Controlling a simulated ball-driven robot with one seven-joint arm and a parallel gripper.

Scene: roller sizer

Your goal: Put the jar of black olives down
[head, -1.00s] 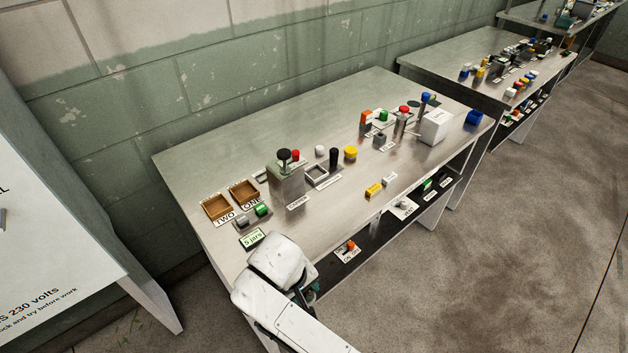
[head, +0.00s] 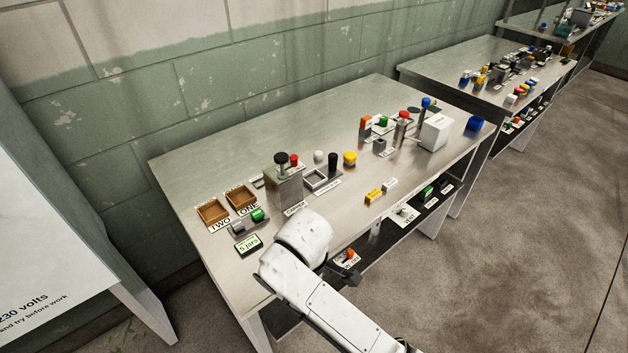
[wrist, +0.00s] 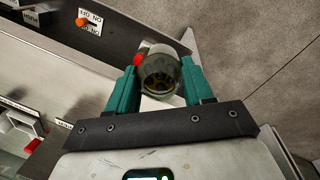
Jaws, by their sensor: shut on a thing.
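In the wrist view, my gripper (wrist: 160,88) has its two teal fingers closed on the sides of a round jar (wrist: 160,62). The jar is seen end-on, olive-grey with dark contents showing inside. I cannot read a label on it. In the head view, the white end of my arm is over the near edge of the metal table (head: 190,165). It hides my fingers and the jar there. I cannot tell from these frames whether the jar touches anything below.
Two brown trays marked TWO (head: 212,213) and ONE (head: 241,198) lie at the table's left. A sign reading "5 jars" (head: 247,245) and a grey machine block (head: 285,187) are close to my arm. An orange on/off switch (head: 349,256) sits on the shelf below. The back left tabletop is bare.

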